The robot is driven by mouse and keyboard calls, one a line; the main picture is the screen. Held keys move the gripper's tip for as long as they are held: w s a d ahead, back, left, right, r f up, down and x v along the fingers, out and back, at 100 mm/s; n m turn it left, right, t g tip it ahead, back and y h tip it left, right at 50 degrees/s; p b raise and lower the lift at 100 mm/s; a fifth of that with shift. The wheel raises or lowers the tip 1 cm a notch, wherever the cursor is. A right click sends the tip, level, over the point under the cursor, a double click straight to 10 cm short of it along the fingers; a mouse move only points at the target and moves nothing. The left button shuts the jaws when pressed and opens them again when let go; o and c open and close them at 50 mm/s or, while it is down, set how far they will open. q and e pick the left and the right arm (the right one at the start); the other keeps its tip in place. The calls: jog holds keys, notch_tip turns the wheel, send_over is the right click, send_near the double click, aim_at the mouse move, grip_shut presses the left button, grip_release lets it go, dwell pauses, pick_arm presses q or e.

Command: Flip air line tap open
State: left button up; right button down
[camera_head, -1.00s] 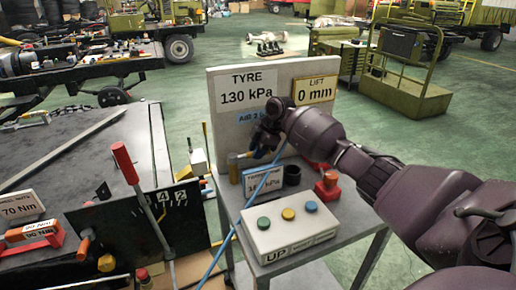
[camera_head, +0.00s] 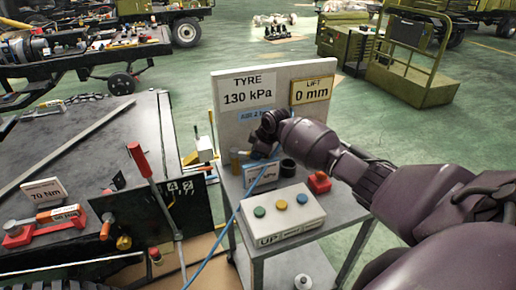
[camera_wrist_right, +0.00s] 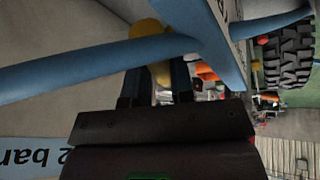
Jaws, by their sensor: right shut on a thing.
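My right gripper (camera_head: 260,150) reaches in from the right to the air line tap, in front of the TYRE and LIFT panel (camera_head: 228,112). The tap's yellow brass-like part (camera_head: 235,160) shows just left of the fingers. In the right wrist view my right gripper (camera_wrist_right: 155,85) has its dark fingers shut on a yellow part (camera_wrist_right: 160,72) of the tap. A blue air line (camera_wrist_right: 95,62) crosses in front of it. In the head view the blue line (camera_head: 224,235) hangs down to the lower left. The tap's handle angle cannot be told. My left gripper is out of view.
A control box (camera_head: 283,221) with green, yellow and blue buttons stands on the trolley's front. A black cup (camera_head: 287,168) and a red block (camera_head: 319,182) are close to the gripper. A red-handled lever (camera_head: 140,160) rises at left, beside the dark bench (camera_head: 90,150).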

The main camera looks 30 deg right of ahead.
dwell(0.3)
jog(key=c, duration=1)
grip_release()
jog(key=shift+o, duration=0.2)
jog(key=shift+s+r, duration=0.1)
jog(key=shift+s+d+r, duration=0.1)
jog(key=shift+r, duration=0.2)
jog(key=p+v, duration=0.1)
jog(key=v, duration=0.9)
jog(key=shift+f, duration=0.1)
